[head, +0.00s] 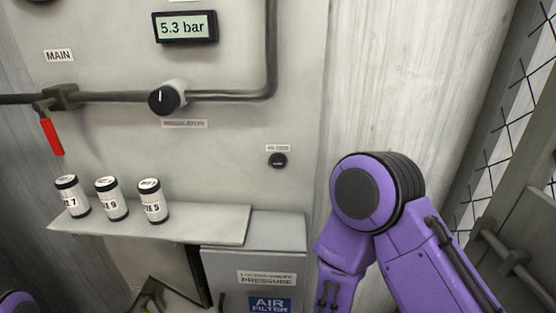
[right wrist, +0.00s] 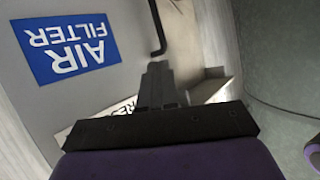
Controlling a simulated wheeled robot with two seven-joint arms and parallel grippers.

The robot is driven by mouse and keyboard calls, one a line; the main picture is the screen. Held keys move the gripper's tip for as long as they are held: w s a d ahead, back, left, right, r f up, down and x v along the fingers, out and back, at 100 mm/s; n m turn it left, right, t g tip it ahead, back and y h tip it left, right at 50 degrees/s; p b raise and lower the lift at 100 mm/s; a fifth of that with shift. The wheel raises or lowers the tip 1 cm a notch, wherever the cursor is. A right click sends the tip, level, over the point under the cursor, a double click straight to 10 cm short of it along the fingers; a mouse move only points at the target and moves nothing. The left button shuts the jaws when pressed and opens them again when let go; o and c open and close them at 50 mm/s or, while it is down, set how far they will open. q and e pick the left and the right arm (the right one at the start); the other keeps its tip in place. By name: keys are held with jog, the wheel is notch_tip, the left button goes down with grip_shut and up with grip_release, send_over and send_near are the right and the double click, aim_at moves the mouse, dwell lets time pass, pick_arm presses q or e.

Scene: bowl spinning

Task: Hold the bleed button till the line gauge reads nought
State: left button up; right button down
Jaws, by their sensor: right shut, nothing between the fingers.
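The line gauge (head: 184,27) is a black-framed display on the grey panel and reads 5.3 bar. A small round black button (head: 278,160) sits on the panel at right of centre, under a label too small to read; nothing touches it. My right arm comes down in front of the panel's right side, its gripper outside the head view. In the right wrist view my right gripper (right wrist: 160,83) is shut and empty, in front of the cabinet and near a black bar handle (right wrist: 158,30). My left gripper is not in view.
A regulator knob (head: 165,98) and a red lever (head: 51,136) sit on the pipe. Several-inch-tall labelled canisters, including one (head: 153,201), stand on a shelf (head: 190,228) below. An air filter cabinet (head: 225,262) is under the button. Wire mesh is at the far right.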

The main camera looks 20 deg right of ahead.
jog(key=s+a+r+n+y+p, duration=0.1)
jog(key=a+r+n+y, duration=0.3)
jog(key=r, duration=0.5)
jog(key=s+a+r+n+y+p, duration=0.2)
jog(key=s+a+r+n+y, duration=0.1)
jog(key=r, duration=0.7)
jog(key=s+a+r+n+y+p, duration=0.1)
jog(key=s+a+r+n+y, duration=0.1)
jog(key=a+r+n+y, duration=0.3)
jog(key=a+r+n, duration=0.1)
jog(key=a+r, duration=0.2)
jog(key=r, duration=0.1)
jog(key=shift+a+r+g, duration=0.25)
jog(key=shift+r+g, duration=0.1)
jog(key=shift+g, duration=0.05)
jog(key=shift+s, duration=0.1)
